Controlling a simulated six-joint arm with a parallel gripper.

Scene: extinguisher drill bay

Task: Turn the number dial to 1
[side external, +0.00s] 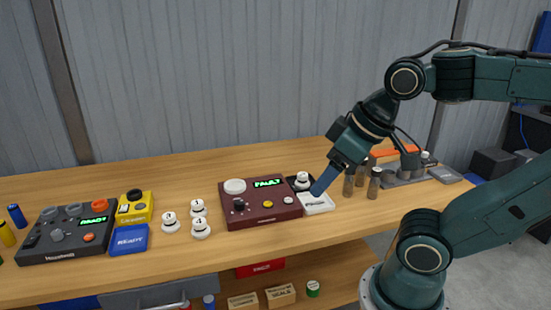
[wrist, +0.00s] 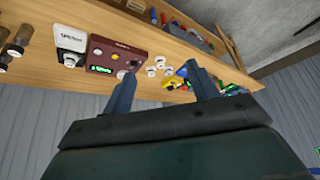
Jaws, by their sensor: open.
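A white round knob with a dark mark (side external: 302,180) sits on a small black base behind the white labelled block; I cannot read the mark for sure. Several loose white numbered knobs stand on the bench, one marked 4 (side external: 200,228); they show small in the wrist view (wrist: 152,71). A maroon box (side external: 262,217) with a lit green display, a blank white round knob and smaller controls stands between them; it also shows in the wrist view (wrist: 127,53). My gripper (side external: 317,190) points down-left near the white block. In the wrist view (wrist: 161,72) its fingers are apart and empty.
The white block (side external: 317,204) adjoins the maroon box. Brown cylinders (side external: 374,184) stand right of it, near a grey device with an orange part (side external: 398,153). A dark control box (side external: 68,232), yellow box (side external: 135,207) and blue block (side external: 129,240) stand left. The bench's back is clear.

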